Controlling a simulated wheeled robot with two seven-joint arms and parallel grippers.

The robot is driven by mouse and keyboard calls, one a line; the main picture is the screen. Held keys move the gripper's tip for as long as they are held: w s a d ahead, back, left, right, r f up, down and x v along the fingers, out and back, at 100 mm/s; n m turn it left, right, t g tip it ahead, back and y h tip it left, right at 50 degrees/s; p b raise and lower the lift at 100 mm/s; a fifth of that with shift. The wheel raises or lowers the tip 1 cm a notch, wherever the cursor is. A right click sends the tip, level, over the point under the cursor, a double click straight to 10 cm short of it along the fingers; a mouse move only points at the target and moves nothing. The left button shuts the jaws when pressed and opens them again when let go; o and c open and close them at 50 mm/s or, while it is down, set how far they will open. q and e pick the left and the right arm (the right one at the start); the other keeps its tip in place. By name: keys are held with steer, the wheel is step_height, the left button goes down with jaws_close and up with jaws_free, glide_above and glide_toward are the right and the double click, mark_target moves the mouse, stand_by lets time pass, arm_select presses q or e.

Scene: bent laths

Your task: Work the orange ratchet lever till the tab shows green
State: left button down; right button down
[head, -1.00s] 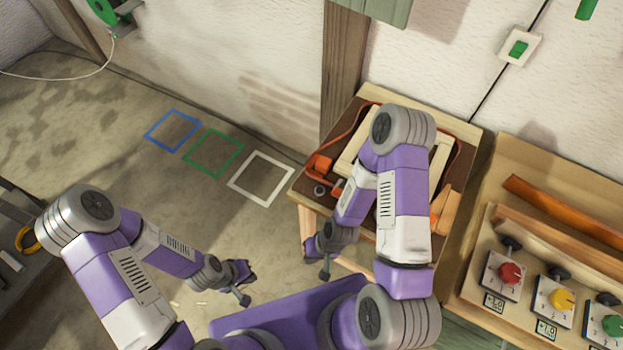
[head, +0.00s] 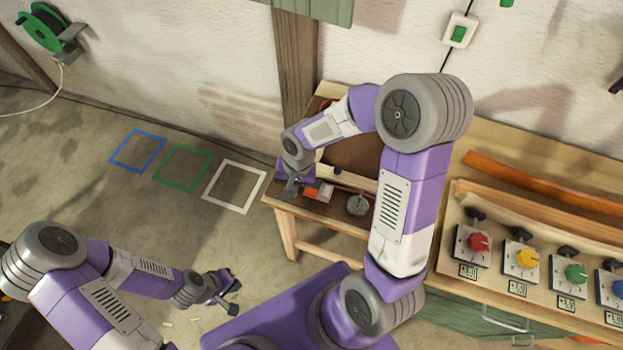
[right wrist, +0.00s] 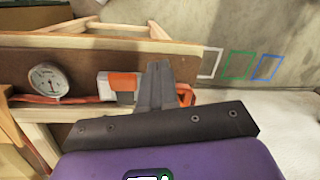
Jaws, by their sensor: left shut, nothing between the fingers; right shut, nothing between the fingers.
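The orange ratchet lever (head: 325,192) sits at the near left part of the small wooden bench. It also shows in the right wrist view (right wrist: 122,82), with a grey part below it and a white part beside it. An orange strap (right wrist: 30,99) runs along the board there. My right gripper (head: 290,190) is shut and empty, close to the left of the ratchet; its fingers (right wrist: 155,85) partly cover the ratchet's right side. I cannot tell whether they touch it. I cannot make out a green tab. My left gripper (head: 232,306) is shut and empty, low over the floor.
A round dial gauge (head: 357,204) stands right of the ratchet on the bench (head: 285,208). My right arm hides much of the bench. A panel with coloured knobs (head: 478,243) stands at the right. Blue, green and white squares (head: 236,186) mark clear floor at left.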

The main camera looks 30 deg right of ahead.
steer(key=d+r+m+h, duration=0.3)
steer(key=d+r, duration=0.3)
steer(key=r, duration=0.6)
steer(key=shift+d+m+t, duration=0.2)
steer(key=shift+m+t, duration=0.1)
steer(key=b, duration=0.2)
glide_above(312, 190)
steer(key=w+d, duration=0.1)
step_height(312, 190, down, 10)
steer(key=shift+d+f, duration=0.15)
steer(key=shift+f, duration=0.1)
steer(key=shift+s+a+f, duration=0.15)
steer(key=shift+a+f, duration=0.1)
steer(key=shift+f, duration=0.25)
steer(key=shift+s+a+f, duration=0.15)
steer(key=shift+a+f, duration=0.1)
steer(key=shift+f, duration=0.25)
steer(key=shift+s+a+f, duration=0.2)
steer(key=shift+f, duration=0.3)
